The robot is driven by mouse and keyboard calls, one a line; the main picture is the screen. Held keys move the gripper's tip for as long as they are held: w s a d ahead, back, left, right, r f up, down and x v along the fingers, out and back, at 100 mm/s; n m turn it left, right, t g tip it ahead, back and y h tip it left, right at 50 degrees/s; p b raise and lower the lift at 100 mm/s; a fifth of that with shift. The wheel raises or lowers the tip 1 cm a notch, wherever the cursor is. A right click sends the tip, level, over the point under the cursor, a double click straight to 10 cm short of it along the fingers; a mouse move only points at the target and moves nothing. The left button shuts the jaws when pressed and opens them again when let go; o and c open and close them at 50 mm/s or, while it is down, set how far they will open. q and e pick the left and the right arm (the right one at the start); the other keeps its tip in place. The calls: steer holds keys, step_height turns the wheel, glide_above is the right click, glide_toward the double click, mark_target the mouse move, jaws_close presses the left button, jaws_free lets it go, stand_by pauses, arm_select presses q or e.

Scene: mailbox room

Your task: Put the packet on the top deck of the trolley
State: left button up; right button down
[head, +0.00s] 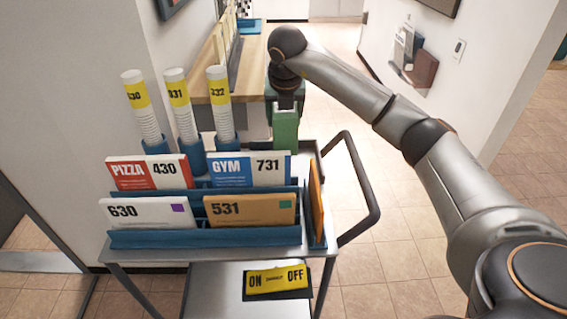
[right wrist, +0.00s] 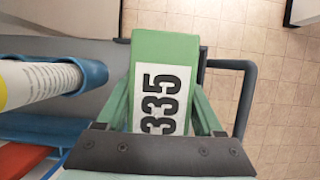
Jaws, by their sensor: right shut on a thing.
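My right gripper (head: 287,98) is shut on a green packet (head: 285,131), behind the envelope racks of the trolley. In the right wrist view the packet (right wrist: 164,55) carries a white label reading 335, and the gripper fingers (right wrist: 163,108) grip its two sides. The packet hangs over or near the back right of the trolley's grey top deck (head: 304,160), close to the handle. Its lower end is partly hidden by the racked envelopes in the head view, so I cannot tell whether it touches the deck. My left gripper is not in view.
Blue racks (head: 150,238) hold several envelopes. Several capped tubes (head: 178,100) stand in blue holders at the left. An orange envelope (head: 316,202) stands upright at the rack's right end. The dark trolley handle (head: 372,190) juts right. A wooden counter (head: 250,70) lies behind.

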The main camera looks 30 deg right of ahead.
mark_target(285, 114)
steer(key=shift+f+b, duration=0.3)
steer(key=shift+f, duration=3.95)
jaws_free()
steer(key=shift+f, duration=0.1)
steer(key=shift+r, duration=0.25)
steer(key=p+v, duration=0.1)
steer(key=v, duration=1.1)
steer(key=shift+w, duration=0.1)
